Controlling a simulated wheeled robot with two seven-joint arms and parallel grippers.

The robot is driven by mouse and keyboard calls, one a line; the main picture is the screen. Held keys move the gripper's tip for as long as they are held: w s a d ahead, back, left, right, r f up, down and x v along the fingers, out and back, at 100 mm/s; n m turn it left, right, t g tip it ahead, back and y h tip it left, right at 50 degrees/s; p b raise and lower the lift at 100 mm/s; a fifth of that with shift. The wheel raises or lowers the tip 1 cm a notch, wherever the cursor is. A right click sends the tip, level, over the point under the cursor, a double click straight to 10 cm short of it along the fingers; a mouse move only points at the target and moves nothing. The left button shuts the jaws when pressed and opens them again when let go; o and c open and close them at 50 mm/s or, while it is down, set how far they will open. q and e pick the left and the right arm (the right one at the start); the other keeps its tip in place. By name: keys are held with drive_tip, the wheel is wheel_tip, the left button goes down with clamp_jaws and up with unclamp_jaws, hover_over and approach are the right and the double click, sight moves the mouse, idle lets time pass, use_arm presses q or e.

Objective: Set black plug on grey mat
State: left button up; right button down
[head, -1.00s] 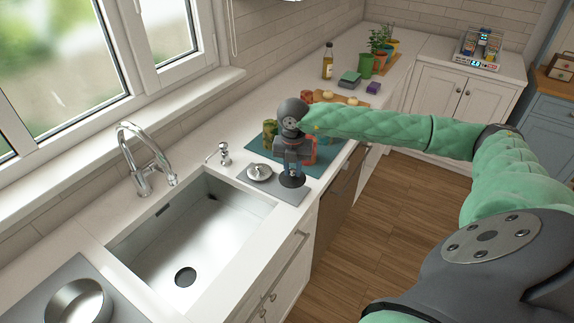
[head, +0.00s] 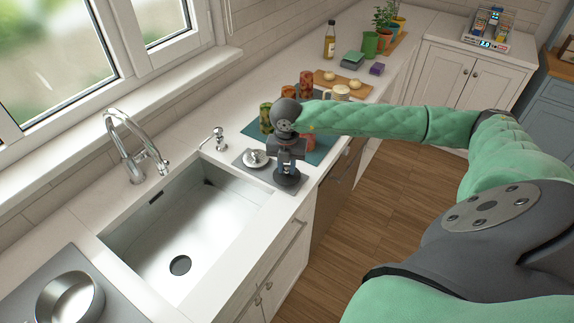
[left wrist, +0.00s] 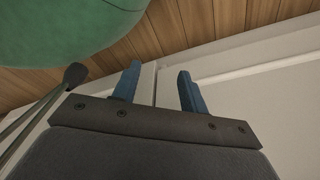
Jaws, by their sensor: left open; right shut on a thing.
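The black plug (head: 287,179) is a dark round disc, held upright under my right gripper (head: 287,168), which is shut on it. The plug is over the right end of the grey mat (head: 262,173), on the counter beside the sink. I cannot tell whether it touches the mat. A silver, knobbed lid-like piece (head: 256,158) lies on the mat's left part. The right gripper and wrist hide some of the mat. My left gripper (left wrist: 158,75) shows in the left wrist view, open and empty, near a pale cabinet front and the wooden floor.
The sink (head: 185,230) with its tap (head: 135,150) lies left of the mat, and a soap dispenser (head: 218,138) behind it. A teal mat (head: 318,152) with several patterned cups is just beyond. A pan (head: 70,298) stands at the lower left.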

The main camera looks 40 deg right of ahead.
sight(287, 168)
drive_tip(key=shift+w+d+f, duration=0.15)
drive_tip(key=shift+f, duration=0.1)
drive_tip(key=c, duration=1.6)
unclamp_jaws()
drive_tip(key=shift+d, duration=0.15)
drive_tip(key=shift+c, duration=0.2)
drive_tip(key=o, duration=0.4)
drive_tip(key=shift+a+r, duration=0.15)
drive_tip(key=shift+a, duration=0.1)
drive_tip(key=shift+d, duration=0.1)
drive_tip(key=shift+r, duration=0.1)
wheel_tip(287, 168, up, 3)
drive_tip(key=shift+f+p, duration=0.15)
drive_tip(key=shift+p, duration=0.45)
drive_tip(key=shift+r, duration=0.8)
use_arm(q)
drive_tip(key=s+a+f+p, duration=0.1)
drive_tip(key=s+a+p, duration=0.1)
drive_tip(key=s, duration=0.5)
drive_tip(key=shift+s+g, duration=0.25)
drive_tip(key=shift+g, duration=0.05)
use_arm(e)
wheel_tip(287, 168, up, 8)
drive_tip(key=shift+f, duration=0.2)
use_arm(q)
drive_tip(key=shift+d, duration=0.15)
